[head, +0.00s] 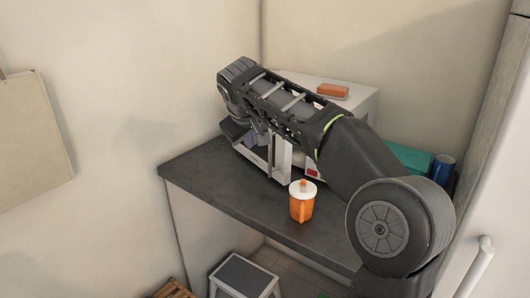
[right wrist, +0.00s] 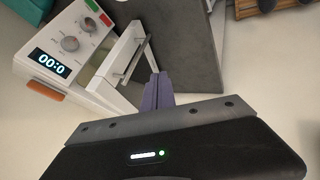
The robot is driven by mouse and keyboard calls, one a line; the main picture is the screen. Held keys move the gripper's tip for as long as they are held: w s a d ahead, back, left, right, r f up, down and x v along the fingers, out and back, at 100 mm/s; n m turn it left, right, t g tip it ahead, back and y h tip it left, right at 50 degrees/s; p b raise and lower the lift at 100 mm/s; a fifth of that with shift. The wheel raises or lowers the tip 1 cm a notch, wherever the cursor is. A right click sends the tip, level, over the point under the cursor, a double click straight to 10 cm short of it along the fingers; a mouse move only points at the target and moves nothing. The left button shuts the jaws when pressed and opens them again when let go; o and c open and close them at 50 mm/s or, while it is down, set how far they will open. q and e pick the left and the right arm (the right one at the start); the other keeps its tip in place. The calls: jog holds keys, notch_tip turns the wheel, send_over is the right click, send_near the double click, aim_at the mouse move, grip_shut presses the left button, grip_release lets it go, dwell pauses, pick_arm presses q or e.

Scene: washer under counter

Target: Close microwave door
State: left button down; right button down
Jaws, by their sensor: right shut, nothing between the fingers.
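The white microwave (head: 362,103) stands at the back of the dark counter, partly hidden behind my right arm. In the right wrist view the microwave front (right wrist: 75,48) shows a lit display and knobs. Its white-framed door (right wrist: 113,73) stands partly open, at an angle to the body; part of the door (head: 283,158) also shows below my arm in the head view. My right gripper (right wrist: 158,84) is shut and empty, its purple fingers close beside the door's free edge. Whether they touch it I cannot tell. In the head view the gripper (head: 250,139) is partly hidden. My left gripper is not in view.
An orange block (head: 333,90) lies on the microwave. An orange cup with a white lid (head: 301,207) stands near the counter's front edge. A teal box (head: 407,157) and blue cup (head: 443,168) stand at right. The counter's left end (head: 200,170) is clear.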

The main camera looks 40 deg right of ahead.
jog(key=shift+s+f+g, duration=0.3)
jog(key=shift+s+f, duration=0.05)
jog(key=shift+s, duration=0.2)
jog(key=w+d+f+p, duration=0.2)
jog(key=w+d+f, duration=0.3)
jog(key=d+f, duration=0.3)
jog(key=shift+w, duration=0.25)
